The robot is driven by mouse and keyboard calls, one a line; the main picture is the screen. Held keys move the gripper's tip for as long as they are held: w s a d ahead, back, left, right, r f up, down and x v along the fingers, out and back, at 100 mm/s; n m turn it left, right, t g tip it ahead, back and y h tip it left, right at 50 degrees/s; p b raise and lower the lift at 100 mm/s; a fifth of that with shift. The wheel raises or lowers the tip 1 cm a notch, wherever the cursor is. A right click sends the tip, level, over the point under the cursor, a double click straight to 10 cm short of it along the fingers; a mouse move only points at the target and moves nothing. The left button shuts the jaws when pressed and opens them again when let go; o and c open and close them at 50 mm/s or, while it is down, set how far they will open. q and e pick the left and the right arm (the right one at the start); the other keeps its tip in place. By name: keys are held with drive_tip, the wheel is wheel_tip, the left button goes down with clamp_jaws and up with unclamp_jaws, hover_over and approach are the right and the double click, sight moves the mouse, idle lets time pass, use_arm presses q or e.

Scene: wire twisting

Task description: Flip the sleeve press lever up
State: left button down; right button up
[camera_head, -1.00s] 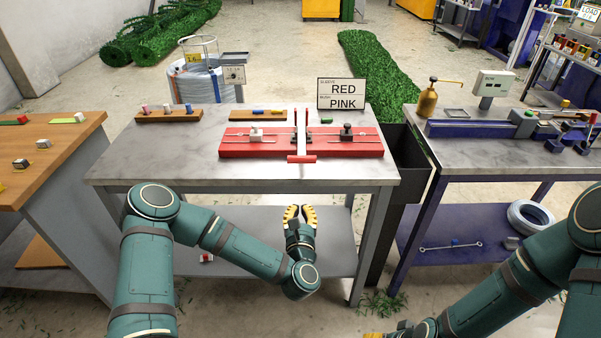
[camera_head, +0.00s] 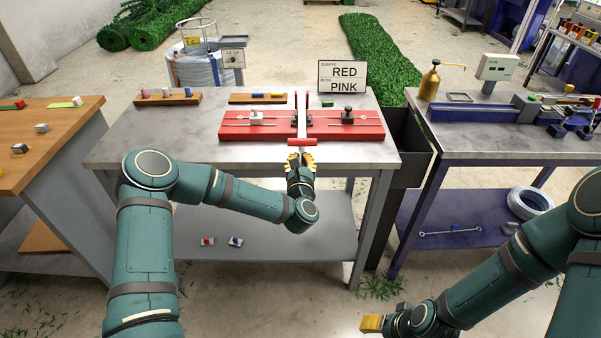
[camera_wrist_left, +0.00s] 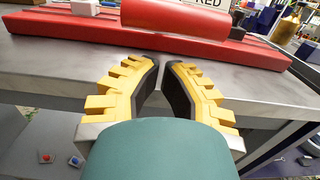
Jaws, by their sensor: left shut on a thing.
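The sleeve press is a long red fixture (camera_head: 355,132) on the grey table. Its pale lever arm (camera_head: 301,112) runs toward me over the middle and ends in a red crossbar handle (camera_head: 302,142) near the table's front edge. The handle also shows large in the left wrist view (camera_wrist_left: 175,22). The exact contact is hard to see. My right gripper (camera_head: 372,323) hangs low at the bottom, partly hidden, its fingers unclear.
A sign (camera_head: 342,77) reads sleeve red, bush pink. Wooden racks (camera_head: 168,99) with small coloured pieces stand behind the press. A dark bin (camera_head: 405,150) fills the gap to the right bench. The front left tabletop is clear.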

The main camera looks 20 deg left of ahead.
use_arm(q)
drive_tip(key=shift+w+r, duration=0.15)
drive_tip(key=shift+r, duration=0.5)
drive_tip(key=shift+r, duration=0.15)
use_arm(e)
drive_tip(key=shift+r, duration=0.2)
